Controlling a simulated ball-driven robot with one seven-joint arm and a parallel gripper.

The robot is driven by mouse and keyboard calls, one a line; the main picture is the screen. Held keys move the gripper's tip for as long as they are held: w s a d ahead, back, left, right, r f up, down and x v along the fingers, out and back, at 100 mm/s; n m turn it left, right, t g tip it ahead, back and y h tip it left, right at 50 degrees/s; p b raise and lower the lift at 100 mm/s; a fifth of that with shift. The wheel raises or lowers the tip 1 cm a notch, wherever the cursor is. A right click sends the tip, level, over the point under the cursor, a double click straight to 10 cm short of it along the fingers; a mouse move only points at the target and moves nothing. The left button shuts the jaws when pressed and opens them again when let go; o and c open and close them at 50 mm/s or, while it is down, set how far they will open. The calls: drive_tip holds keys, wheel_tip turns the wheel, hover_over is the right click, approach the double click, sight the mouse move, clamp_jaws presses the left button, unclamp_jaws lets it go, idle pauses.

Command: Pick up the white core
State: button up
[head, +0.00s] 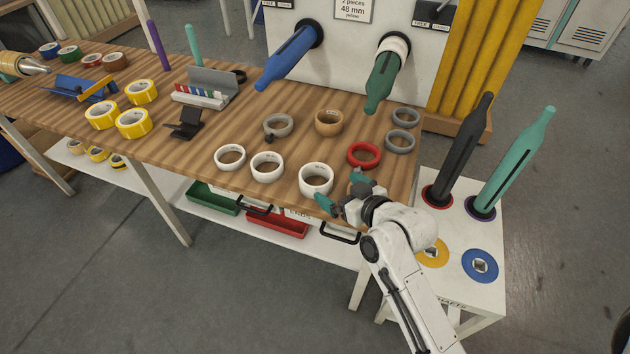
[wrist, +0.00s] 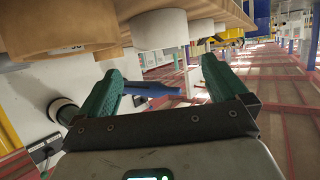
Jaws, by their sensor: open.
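Three white cores lie flat in a row near the front edge of the wooden table: a left one (head: 217,163), a middle one (head: 254,173) and a right one (head: 303,188). The task does not single one out. My gripper (head: 341,190) is open, with green fingertips, at the table's front edge just right of the right core. Nothing shows between the fingers. In the wrist view my gripper (wrist: 165,92) is also open and empty. That view looks upside down, with pale rings such as a white one (wrist: 160,30) along its top, beyond the fingertips.
A red ring (head: 350,160) lies behind my gripper, with grey rings (head: 400,148) beyond. A tan core (head: 328,127) and a grey ring with a dark piece (head: 285,133) lie behind the white cores. A side stand (head: 460,212) with upright spindles is on the right.

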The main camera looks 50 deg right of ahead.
drive_tip(key=p, duration=0.1)
approach(308, 171)
drive_tip(key=x, duration=0.5)
drive_tip(key=c, duration=0.6)
drive_tip(key=shift+c, duration=0.4)
drive_tip(key=shift+r, duration=0.15)
